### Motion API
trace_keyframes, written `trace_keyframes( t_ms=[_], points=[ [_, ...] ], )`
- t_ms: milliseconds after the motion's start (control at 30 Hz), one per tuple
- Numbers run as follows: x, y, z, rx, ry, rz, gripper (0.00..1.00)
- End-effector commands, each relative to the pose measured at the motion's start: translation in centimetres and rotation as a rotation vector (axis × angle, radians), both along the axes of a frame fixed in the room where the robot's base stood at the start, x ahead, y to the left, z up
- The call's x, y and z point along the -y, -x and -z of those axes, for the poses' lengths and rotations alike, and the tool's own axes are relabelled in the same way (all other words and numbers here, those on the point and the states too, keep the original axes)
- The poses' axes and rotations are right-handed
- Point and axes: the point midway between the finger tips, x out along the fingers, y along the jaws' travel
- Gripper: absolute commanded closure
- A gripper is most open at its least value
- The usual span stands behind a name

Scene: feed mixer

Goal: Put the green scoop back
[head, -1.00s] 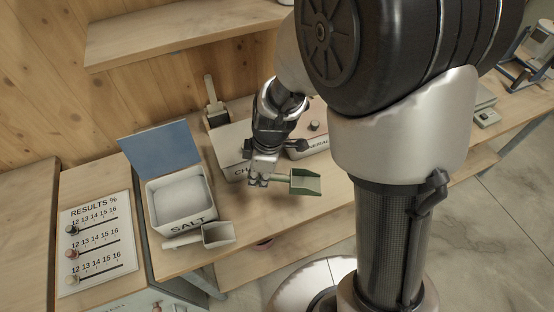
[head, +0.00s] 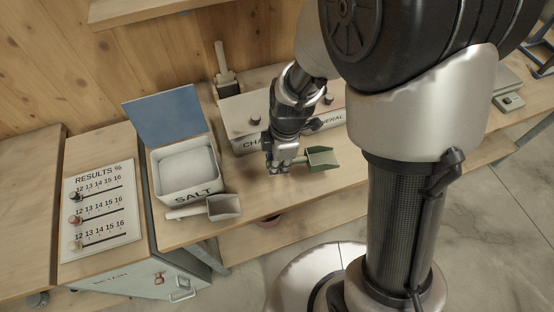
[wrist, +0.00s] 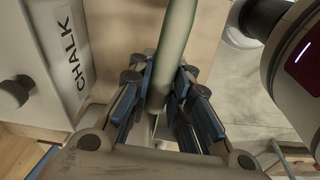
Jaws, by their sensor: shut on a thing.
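The green scoop (head: 321,157) is in my gripper (head: 279,166) in front of the chalk and mineral boxes. Its open head points right, and its handle runs left into my fingers. In the wrist view, the pale green handle (wrist: 174,45) lies between the blue finger pads of my gripper (wrist: 158,98), which is shut on it. The scoop is over the front part of the bench; I cannot tell whether it touches the top. The chalk box (head: 243,139) is just behind and left of my gripper, with its lid closed. The mineral box (head: 330,121) is behind the scoop, partly hidden by my arm.
The salt box (head: 190,195) stands open at left with its blue lid up. A pale scoop (head: 222,207) lies before it. Another scoop stands in a holder (head: 225,82) behind the chalk box. A results board (head: 101,211) is far left. Bare bench (head: 262,195) lies in front.

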Motion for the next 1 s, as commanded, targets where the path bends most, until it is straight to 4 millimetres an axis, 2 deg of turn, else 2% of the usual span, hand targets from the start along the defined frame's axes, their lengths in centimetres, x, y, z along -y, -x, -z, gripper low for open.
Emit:
trace_keyframes(
  t_ms=[33, 600, 1000],
  points=[
    [0.0, 0.0, 0.9, -0.001, 0.000, 0.001, 1.00],
    [0.0, 0.0, 6.3, 0.002, 0.000, 0.001, 1.00],
    [0.0, -0.1, 6.8, 0.002, 0.000, 0.001, 1.00]
  ],
)
